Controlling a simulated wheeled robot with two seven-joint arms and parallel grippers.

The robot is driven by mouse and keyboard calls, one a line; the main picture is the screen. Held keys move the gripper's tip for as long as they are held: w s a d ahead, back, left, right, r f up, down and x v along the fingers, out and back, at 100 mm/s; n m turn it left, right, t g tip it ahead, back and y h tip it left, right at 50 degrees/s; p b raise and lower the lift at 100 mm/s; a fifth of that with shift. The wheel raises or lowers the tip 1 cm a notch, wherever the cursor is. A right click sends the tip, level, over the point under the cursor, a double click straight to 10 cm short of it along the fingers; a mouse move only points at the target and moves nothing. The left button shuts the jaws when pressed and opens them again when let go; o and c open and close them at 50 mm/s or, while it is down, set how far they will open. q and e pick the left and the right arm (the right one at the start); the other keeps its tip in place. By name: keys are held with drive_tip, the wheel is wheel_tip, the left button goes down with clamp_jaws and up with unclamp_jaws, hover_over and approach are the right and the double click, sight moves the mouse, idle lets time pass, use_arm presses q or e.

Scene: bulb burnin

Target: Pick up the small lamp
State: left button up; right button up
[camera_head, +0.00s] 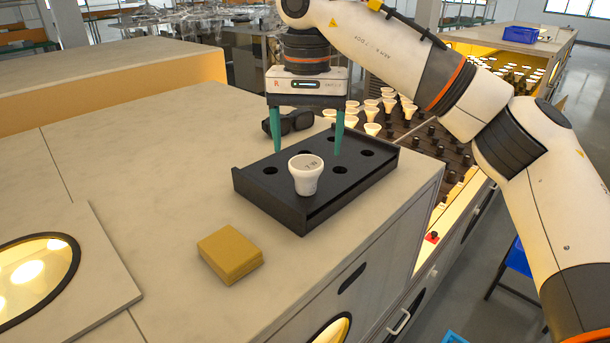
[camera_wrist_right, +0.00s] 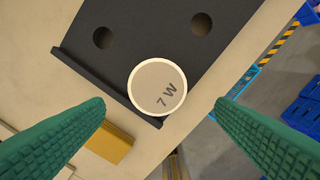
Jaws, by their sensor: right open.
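The small lamp (camera_head: 306,174) is white with a grey round top and sits in the front part of a black tray with holes (camera_head: 335,202). In the right wrist view the lamp (camera_wrist_right: 157,87) shows from above, marked "7 W". My right gripper (camera_head: 308,152) points down above the tray, behind the lamp in the head view. Its two green fingers are wide apart with nothing between them. In the wrist view the fingertips (camera_wrist_right: 160,108) lie to either side of the lamp, apart from it. My left gripper is not in view.
A yellow block (camera_head: 230,254) lies on the counter in front of the tray. Dark goggles (camera_head: 289,122) lie behind the tray. A rack with several white lamps (camera_head: 388,104) is at the back right. The counter left of the tray is clear.

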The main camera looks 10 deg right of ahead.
sight(306, 162)
drive_tip(key=shift+w+f, duration=0.15)
drive_tip(key=shift+f, duration=0.55)
drive_tip(key=shift+w+d+f, duration=0.1)
drive_tip(key=shift+f, duration=0.25)
wheel_tip(306, 162, down, 2)
drive_tip(key=shift+w+f+p, duration=0.15)
drive_tip(key=shift+p, duration=0.85)
wheel_tip(306, 162, down, 2)
drive_tip(key=shift+w+f+p, duration=0.1)
drive_tip(key=shift+f+p, duration=0.1)
drive_tip(key=shift+p, duration=0.1)
drive_tip(key=shift+f, duration=0.3)
drive_tip(key=c, duration=0.4)
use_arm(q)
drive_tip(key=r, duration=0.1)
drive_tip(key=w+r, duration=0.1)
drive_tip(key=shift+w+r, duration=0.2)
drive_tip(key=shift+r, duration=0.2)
use_arm(e)
drive_tip(key=c, duration=0.7)
